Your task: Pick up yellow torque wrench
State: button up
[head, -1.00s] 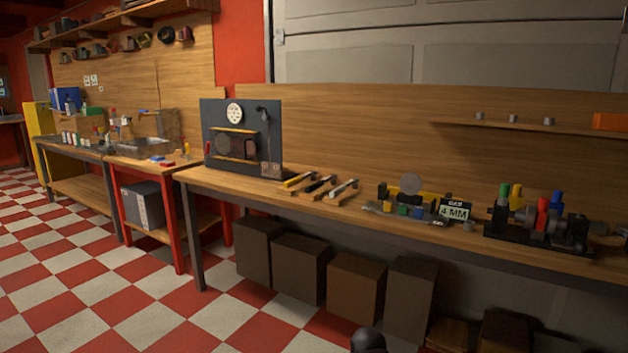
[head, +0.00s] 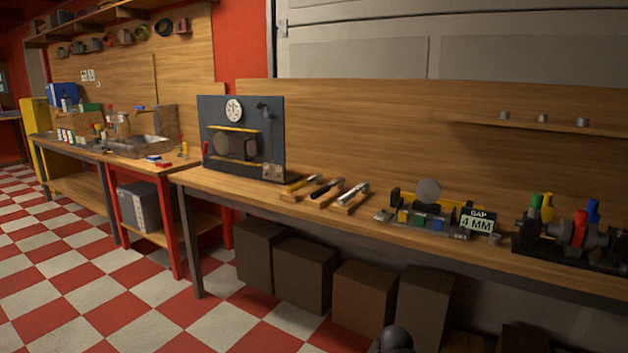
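A yellow-handled tool, which looks like the yellow torque wrench (head: 302,183), lies on a small wooden rest on the long workbench, just right of a dark upright panel. A black-handled tool (head: 326,188) and a silver tool (head: 352,193) lie beside it to the right, each apart from the others. A dark rounded part shows at the bottom edge of the head view; it looks like a part of my own arm. My gripper's fingers are not in view.
The long workbench (head: 235,188) carries the dark panel with a dial (head: 268,120), a gauge fixture with a "GAP 4 MM" sign (head: 478,222), and a rig with coloured knobs (head: 570,235). Brown boxes (head: 305,270) stand underneath. The checkered floor (head: 140,310) at left is clear.

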aim_at(318, 178)
jog(key=z, duration=0.05)
jog(key=i, duration=1.15)
jog(key=u, duration=0.4)
